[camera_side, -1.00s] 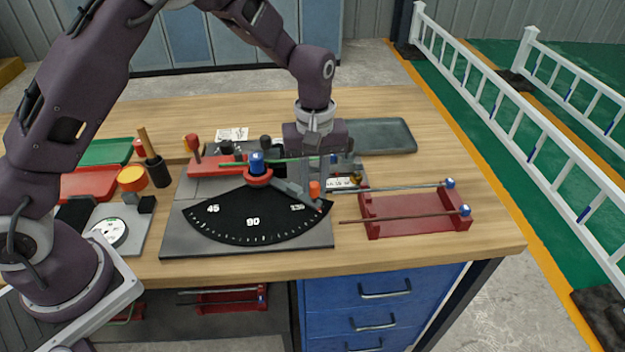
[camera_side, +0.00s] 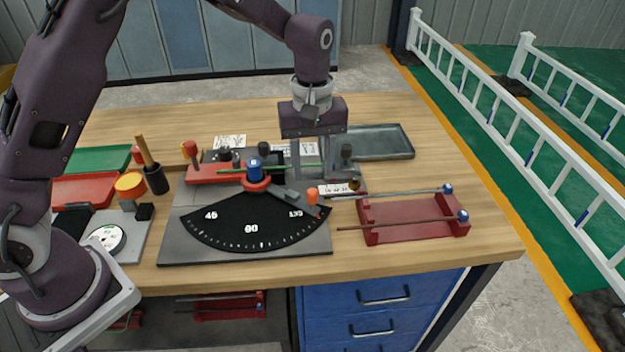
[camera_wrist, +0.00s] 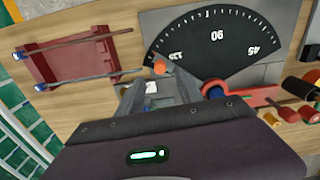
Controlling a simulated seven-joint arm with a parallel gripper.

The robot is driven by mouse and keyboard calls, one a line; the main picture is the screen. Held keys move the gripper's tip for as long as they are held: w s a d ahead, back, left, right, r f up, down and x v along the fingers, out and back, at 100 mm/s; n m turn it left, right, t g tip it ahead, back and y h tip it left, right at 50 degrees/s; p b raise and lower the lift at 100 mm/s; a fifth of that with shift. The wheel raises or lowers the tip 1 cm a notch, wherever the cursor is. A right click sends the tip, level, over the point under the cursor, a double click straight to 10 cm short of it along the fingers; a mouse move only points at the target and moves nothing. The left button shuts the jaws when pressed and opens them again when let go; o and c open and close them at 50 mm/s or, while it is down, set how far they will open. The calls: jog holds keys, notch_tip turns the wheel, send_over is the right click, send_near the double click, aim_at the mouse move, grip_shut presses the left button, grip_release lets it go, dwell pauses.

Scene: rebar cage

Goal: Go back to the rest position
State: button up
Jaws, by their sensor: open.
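My gripper (camera_side: 311,172) hangs fingers down above the back right of the bending plate, its two fingers apart with nothing seen held between them. In the wrist view the gripper (camera_wrist: 158,92) also shows near the orange-capped handle. The bending fixture has a black angle dial (camera_side: 250,222) and a blue-topped pivot (camera_side: 254,166) with a red collar. Its grey lever (camera_side: 288,196) points right, with an orange knob (camera_side: 312,196) near its end. A green rod (camera_side: 240,169) lies across the fixture behind the pivot, passing behind or near the fingers; I cannot tell whether they touch it.
A red rack (camera_side: 415,222) at the right holds two rods with blue ends. A grey tray (camera_side: 380,142) lies behind. Red (camera_side: 85,189) and green (camera_side: 100,159) trays, a dial gauge (camera_side: 106,237) and a wooden-handled tool (camera_side: 152,170) stand at the left. The front right tabletop is clear.

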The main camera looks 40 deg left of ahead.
jog(key=shift+r, duration=0.75)
jog(key=shift+r, duration=0.1)
jog(key=s+a+r+m+t+h, duration=0.1)
jog(key=s+a+r+m+t, duration=0.3)
jog(key=s+r, duration=1)
jog(key=s+a+m+t+y, duration=0.1)
jog(key=s+a+m, duration=0.2)
jog(key=s, duration=1)
jog(key=m, duration=0.2)
jog(key=shift+s+f+m+t, duration=0.3)
jog(key=shift+s+f+m, duration=0.05)
jog(key=shift+m, duration=0.05)
